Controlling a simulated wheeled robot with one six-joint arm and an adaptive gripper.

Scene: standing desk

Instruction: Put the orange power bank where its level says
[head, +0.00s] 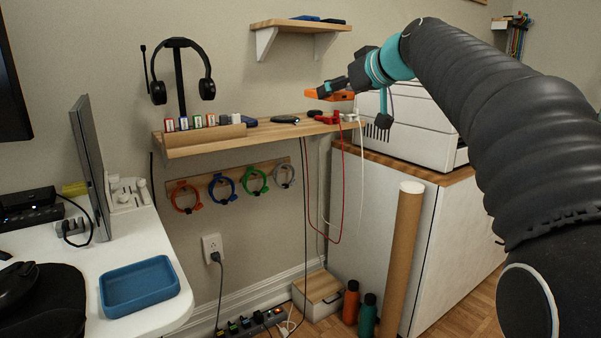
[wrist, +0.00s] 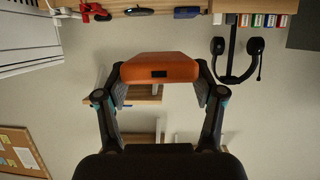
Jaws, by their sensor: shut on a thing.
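The orange power bank (wrist: 160,66) is held between the two fingers of my gripper (wrist: 162,82) in the wrist view, which is upside down. A small dark rectangle shows on its facing edge; I can read no level there. In the head view, the power bank (head: 314,94) is above the right end of the long wooden shelf (head: 205,137), apart from it, and my gripper (head: 336,90) partly covers it. A small upper shelf (head: 290,26) hangs higher on the wall with dark flat objects (head: 333,21) on it.
The long shelf carries a blue object (head: 250,121), a black device (head: 285,119), several small colored boxes, a headphone stand (head: 180,75) and red plugs (head: 330,118) with hanging cables. A white machine (head: 415,125) stands close on the right. A blue tray (head: 139,286) lies on the desk.

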